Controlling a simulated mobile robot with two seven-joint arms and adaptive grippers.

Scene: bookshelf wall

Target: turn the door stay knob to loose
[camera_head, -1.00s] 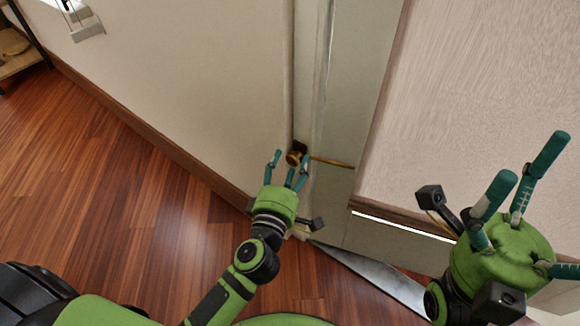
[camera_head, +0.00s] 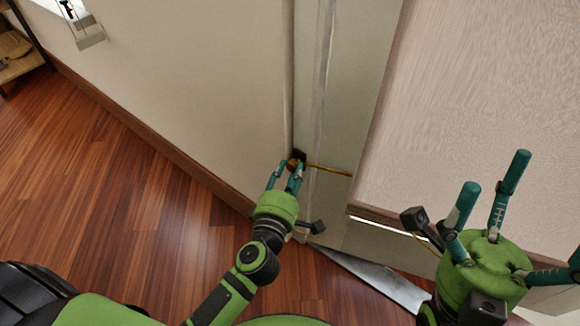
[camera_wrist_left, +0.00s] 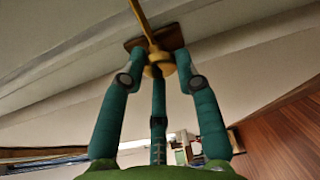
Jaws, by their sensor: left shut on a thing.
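The door stay knob (camera_wrist_left: 155,66) is a small brass-coloured piece on a dark brown block (camera_head: 299,154) low on the wall beside the door frame. A brass rod (camera_head: 328,170) runs from it to the right across the frame, and in the left wrist view the rod (camera_wrist_left: 141,15) points up. My left gripper (camera_head: 286,167) is shut on the knob, its teal fingers around it and partly hiding it. My right gripper (camera_head: 490,200) is at the right with its fingers spread, open and empty.
A pale door or wall panel (camera_head: 480,100) fills the right side. A brown skirting board (camera_head: 150,140) runs along the wall's foot. The wooden floor (camera_head: 120,210) is clear at the left, and a shelf (camera_head: 20,60) stands at the far left.

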